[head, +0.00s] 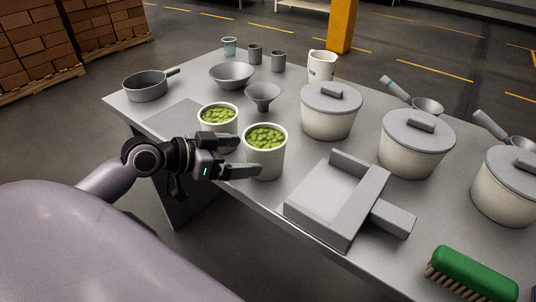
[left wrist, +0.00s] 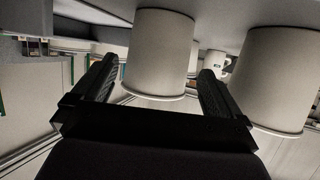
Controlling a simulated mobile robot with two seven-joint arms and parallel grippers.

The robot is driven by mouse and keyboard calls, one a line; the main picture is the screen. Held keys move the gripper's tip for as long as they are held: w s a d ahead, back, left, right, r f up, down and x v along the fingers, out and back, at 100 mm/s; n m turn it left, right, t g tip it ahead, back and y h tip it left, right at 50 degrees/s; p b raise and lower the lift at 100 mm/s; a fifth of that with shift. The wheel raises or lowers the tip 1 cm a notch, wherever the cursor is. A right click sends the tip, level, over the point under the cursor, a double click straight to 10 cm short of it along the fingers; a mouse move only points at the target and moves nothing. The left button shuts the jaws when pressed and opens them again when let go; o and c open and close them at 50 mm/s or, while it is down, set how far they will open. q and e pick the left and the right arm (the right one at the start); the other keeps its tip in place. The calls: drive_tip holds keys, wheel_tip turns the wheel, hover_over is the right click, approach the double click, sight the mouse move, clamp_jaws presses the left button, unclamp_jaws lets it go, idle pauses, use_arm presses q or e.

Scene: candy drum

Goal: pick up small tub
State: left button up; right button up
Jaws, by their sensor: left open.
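Two white tubs filled with green pieces stand upright on the grey table near its front edge. The nearer tub (head: 265,160) stands in front of my left gripper (head: 248,156); the farther tub (head: 218,119) is just behind the upper finger. My left gripper is open and level. In the left wrist view, which looks upside down, one tub (left wrist: 160,50) shows between the spread fingers of the gripper (left wrist: 157,70), with no visible grip on it. The other tub (left wrist: 288,80) is outside the fingers at the right. My right gripper is not in view.
A grey boxy dustpan-like object (head: 320,205) lies right of the tubs. Lidded pots (head: 330,112) stand farther right, a green brush (head: 472,272) at the front right. Behind the tubs are a funnel (head: 262,95), a bowl (head: 231,75) and a pan (head: 146,88).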

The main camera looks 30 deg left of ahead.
sight(259, 154)
use_arm(q)
drive_tip(key=shift+p+x, duration=0.3)
drive_tip(key=shift+x, duration=2.55)
drive_tip(key=c, duration=1)
wheel_tip(259, 154, up, 20)
drive_tip(key=shift+f+p, duration=0.1)
drive_tip(key=shift+p, duration=1.1)
